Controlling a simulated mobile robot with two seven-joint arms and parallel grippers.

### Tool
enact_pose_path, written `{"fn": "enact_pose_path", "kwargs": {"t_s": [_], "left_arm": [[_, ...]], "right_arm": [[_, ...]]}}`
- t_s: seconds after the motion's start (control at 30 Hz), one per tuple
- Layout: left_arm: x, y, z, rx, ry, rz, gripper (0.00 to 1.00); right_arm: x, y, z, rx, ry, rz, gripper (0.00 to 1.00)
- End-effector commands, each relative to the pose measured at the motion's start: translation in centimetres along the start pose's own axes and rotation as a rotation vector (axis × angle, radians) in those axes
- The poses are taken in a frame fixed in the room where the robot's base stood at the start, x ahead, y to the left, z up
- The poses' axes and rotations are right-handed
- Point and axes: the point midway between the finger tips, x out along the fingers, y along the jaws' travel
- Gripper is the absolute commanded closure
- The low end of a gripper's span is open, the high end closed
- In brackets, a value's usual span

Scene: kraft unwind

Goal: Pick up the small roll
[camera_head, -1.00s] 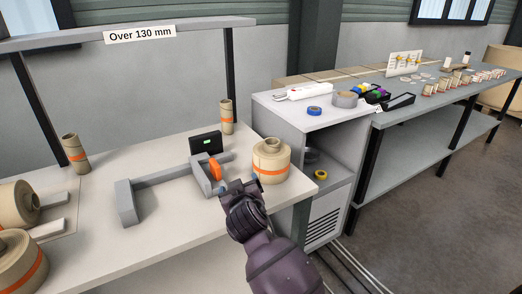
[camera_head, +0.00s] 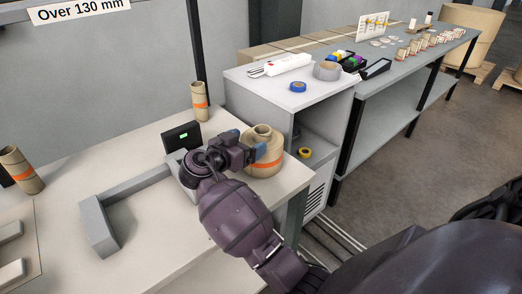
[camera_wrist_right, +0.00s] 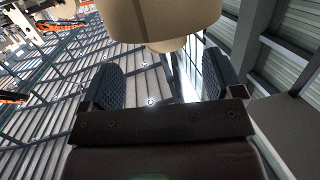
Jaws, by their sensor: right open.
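A small kraft paper roll (camera_head: 262,165) with an orange band and a raised core stands upright near the right edge of the pale table (camera_head: 150,255). My right gripper (camera_head: 252,146) is at its near left side and covers part of it. In the right wrist view, the fingers (camera_wrist_right: 164,80) are spread with nothing between them. A tan roll surface (camera_wrist_right: 160,18) shows beyond them, at the top of that view. I cannot tell whether the gripper touches the roll. My left gripper is not in view.
A grey cradle (camera_head: 100,226) and a black display (camera_head: 181,136) are left of my right gripper. Slim banded rolls stand at the back (camera_head: 200,101) and at the left (camera_head: 20,170). A white cabinet (camera_head: 290,100) with tapes adjoins the table's right end.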

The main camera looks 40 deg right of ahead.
Motion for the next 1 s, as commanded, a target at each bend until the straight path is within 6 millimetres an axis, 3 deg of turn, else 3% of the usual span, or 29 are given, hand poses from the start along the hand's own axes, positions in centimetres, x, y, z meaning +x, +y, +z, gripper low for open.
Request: {"fn": "enact_pose_path", "kwargs": {"t_s": [0.43,0.77,1.0], "left_arm": [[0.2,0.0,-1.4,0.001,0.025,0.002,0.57],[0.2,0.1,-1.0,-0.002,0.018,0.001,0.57],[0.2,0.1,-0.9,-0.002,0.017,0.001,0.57]], "right_arm": [[5.0,-0.6,-0.6,-0.002,0.001,-0.001,0.14],[5.7,-0.7,-0.5,-0.002,-0.001,-0.002,0.14],[5.7,-0.6,-0.5,-0.002,-0.001,-0.002,0.48]]}}
